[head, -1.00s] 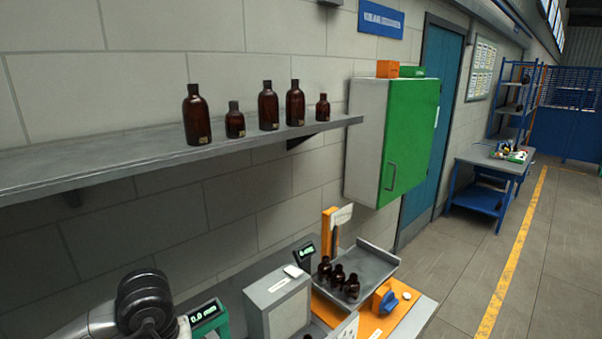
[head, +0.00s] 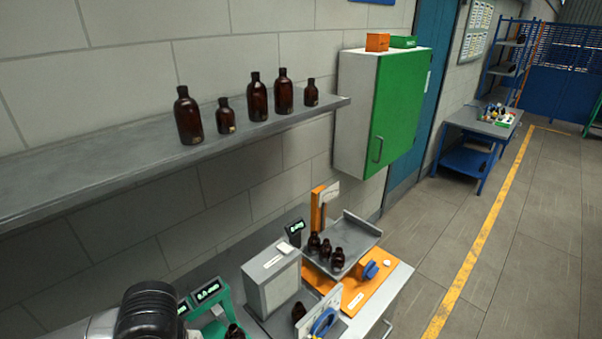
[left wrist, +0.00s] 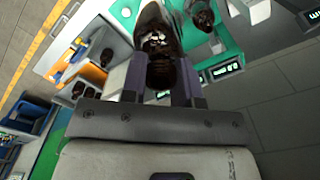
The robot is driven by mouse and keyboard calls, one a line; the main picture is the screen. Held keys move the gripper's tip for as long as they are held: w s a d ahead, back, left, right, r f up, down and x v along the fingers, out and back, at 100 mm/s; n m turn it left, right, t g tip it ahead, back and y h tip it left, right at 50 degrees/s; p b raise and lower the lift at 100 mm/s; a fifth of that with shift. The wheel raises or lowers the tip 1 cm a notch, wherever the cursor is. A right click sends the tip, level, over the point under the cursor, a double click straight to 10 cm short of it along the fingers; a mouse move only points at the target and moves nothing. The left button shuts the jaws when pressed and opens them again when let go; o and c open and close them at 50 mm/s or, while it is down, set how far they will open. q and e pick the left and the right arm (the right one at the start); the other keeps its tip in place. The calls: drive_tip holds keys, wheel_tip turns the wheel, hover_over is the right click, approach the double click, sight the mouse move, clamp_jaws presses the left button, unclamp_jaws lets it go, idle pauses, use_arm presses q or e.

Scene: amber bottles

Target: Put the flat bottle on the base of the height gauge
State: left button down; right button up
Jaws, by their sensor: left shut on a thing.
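My left gripper (left wrist: 160,82) is shut on a dark amber bottle (left wrist: 158,32), seen from its neck end in the left wrist view. I cannot tell there whether this bottle is the flat one. The green height gauge (head: 222,291) with its lit display (head: 207,291) stands at the bottom of the head view, right of my left wrist. Its green part also shows beyond the held bottle in the left wrist view (left wrist: 203,50). Another amber bottle (left wrist: 203,18) is there beside the green part. In the head view my left fingers are hidden, and my right gripper is not visible.
Several amber bottles (head: 257,98) stand on the grey wall shelf (head: 90,170). A grey box-shaped instrument (head: 272,280) stands right of the gauge. Beyond it, small bottles (head: 326,247) stand on a grey tray (head: 360,237) over an orange base. A green cabinet (head: 400,105) hangs on the wall.

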use_arm(q)
drive_tip(key=s+r+p, duration=0.2)
drive_tip(key=r+p, duration=0.1)
drive_tip(key=s+r+p, duration=0.1)
drive_tip(key=r, duration=0.1)
